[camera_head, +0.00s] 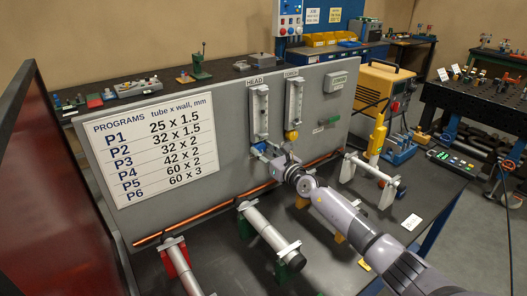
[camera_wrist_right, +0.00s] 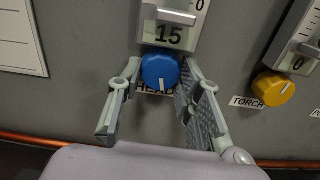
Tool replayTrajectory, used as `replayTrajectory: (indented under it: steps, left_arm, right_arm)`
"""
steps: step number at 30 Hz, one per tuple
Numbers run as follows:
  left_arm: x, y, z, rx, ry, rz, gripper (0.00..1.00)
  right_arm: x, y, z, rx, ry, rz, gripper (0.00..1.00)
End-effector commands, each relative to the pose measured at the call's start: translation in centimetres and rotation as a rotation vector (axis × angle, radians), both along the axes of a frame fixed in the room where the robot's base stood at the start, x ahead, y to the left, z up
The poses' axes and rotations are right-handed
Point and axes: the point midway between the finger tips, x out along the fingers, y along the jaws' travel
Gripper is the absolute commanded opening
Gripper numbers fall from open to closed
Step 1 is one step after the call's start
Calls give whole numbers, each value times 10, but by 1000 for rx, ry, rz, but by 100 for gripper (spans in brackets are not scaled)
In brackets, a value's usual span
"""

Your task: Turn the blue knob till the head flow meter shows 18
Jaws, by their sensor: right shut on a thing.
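The blue knob (camera_wrist_right: 160,72) sits below the head flow meter (camera_wrist_right: 170,34), whose plate reads 15. The knob's white mark points down, toward the partly hidden HEAD label. In the head view the head flow meter (camera_head: 259,112) is an upright tube on the grey panel, and the blue knob (camera_head: 257,147) shows at its foot. My right gripper (camera_wrist_right: 158,80) has a finger on each side of the blue knob and is shut on it. In the head view my right gripper (camera_head: 270,157) reaches the panel from the lower right. My left gripper is in neither view.
The torch flow meter (camera_head: 293,104) with its yellow knob (camera_head: 292,135) stands just right. A copper tube (camera_head: 220,202) runs along the panel's foot. Capped tubes on stands (camera_head: 270,236) occupy the bench below. A programs chart (camera_head: 150,147) covers the panel's left.

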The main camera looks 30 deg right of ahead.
Motion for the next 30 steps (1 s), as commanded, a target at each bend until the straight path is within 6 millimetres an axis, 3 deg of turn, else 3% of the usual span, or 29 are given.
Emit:
replayTrajectory:
  steps: [18,30]
  left_arm:
    - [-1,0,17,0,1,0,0]
    - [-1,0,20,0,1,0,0]
  right_arm:
    - [0,0,1,406,57,-2,5]
    - [0,0,1,524,73,-2,5]
